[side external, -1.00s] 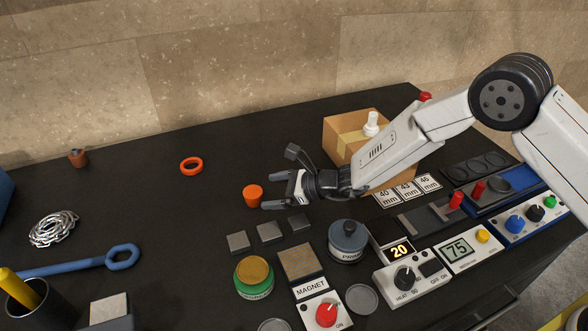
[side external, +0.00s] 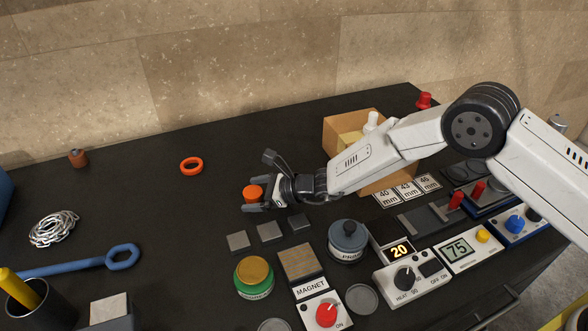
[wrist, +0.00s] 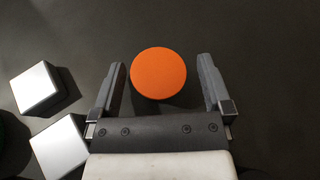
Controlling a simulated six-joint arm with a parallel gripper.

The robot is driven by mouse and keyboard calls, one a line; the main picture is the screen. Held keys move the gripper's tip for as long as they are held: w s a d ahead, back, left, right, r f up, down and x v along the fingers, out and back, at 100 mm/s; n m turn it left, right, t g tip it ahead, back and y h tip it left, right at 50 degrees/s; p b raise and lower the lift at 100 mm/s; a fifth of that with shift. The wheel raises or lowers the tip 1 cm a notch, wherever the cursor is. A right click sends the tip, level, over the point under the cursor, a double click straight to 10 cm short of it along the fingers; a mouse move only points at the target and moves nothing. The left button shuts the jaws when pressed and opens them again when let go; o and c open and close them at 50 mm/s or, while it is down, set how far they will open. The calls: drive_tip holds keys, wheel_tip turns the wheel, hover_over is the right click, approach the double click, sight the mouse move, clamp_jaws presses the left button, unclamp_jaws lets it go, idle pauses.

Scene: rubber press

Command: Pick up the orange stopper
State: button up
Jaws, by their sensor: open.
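The orange stopper (side external: 252,192) stands on the dark table. In the wrist view the stopper (wrist: 158,74) shows as a round orange top between the two fingers. My gripper (side external: 252,203) is low over the table and open, with one finger on each side of the stopper. In the wrist view my gripper (wrist: 160,75) has a visible gap between each finger and the stopper. In the side view the near finger hides the stopper's lower part.
Several grey metal blocks (side external: 269,232) lie close to my gripper on its near side. An orange ring (side external: 191,166) lies behind and left. A cardboard box (side external: 338,137) stands behind the arm. A grey-lidded pot (side external: 347,239) stands front right.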

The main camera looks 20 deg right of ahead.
drive_tip(key=shift+w+a+f, duration=0.1)
drive_tip(key=shift+a, duration=0.1)
idle(0.4)
drive_tip(key=c, duration=1.3)
drive_tip(key=shift+o, duration=0.2)
drive_tip(key=shift+r, duration=0.2)
drive_tip(key=shift+r, duration=0.9)
drive_tip(key=s+d+r, duration=0.6)
drive_tip(key=s+r, duration=0.4)
drive_tip(key=s, duration=0.2)
drive_tip(key=shift+s+d+r, duration=0.15)
drive_tip(key=shift+s+r, duration=0.1)
drive_tip(key=shift+r, duration=0.15)
